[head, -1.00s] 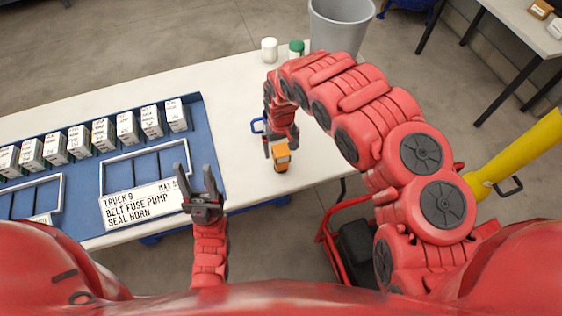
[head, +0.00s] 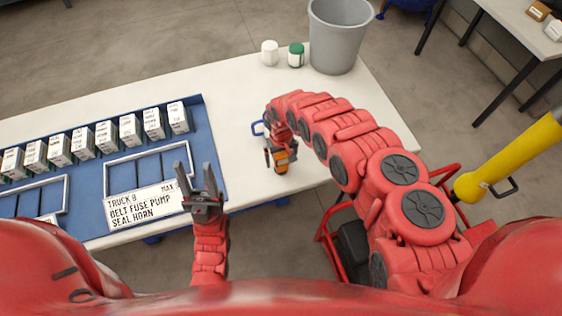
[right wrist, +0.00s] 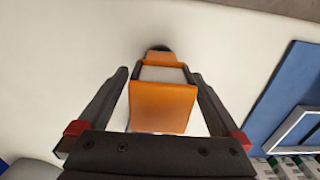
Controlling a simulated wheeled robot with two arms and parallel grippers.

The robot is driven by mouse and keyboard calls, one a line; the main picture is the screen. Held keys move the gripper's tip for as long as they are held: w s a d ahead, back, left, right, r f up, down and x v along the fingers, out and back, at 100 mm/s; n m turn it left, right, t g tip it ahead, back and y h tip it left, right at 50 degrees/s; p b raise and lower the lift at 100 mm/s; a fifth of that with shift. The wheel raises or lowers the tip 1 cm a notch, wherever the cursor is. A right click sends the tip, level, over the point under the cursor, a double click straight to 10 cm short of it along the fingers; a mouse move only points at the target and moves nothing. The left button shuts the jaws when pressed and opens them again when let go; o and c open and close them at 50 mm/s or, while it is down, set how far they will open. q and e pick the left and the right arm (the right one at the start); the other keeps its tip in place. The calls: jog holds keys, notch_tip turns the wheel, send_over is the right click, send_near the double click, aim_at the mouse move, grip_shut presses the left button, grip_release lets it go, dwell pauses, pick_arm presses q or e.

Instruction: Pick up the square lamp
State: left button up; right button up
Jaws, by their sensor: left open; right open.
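The square lamp is an orange block with a pale grey top panel and a dark part at its far end. In the right wrist view the lamp (right wrist: 162,105) sits between the two open fingers of my right gripper (right wrist: 160,100), with a gap showing at each side. In the head view the lamp (head: 281,161) is on the white table near its front edge, partly hidden by my right gripper (head: 279,152), which is above it. My left gripper (head: 200,175) is open and empty, fingers up, in front of the blue tray.
A blue tray (head: 215,165) with several white boxes (head: 105,135) and a label card (head: 145,204) fills the table's left part. A blue-handled item (head: 257,127) lies behind the lamp. A white jar (head: 270,53), a green jar (head: 296,56) and a grey bin (head: 337,40) stand at the back.

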jog(key=shift+c, duration=0.2)
grip_shut()
jog(key=shift+r, duration=0.1)
dwell(0.4)
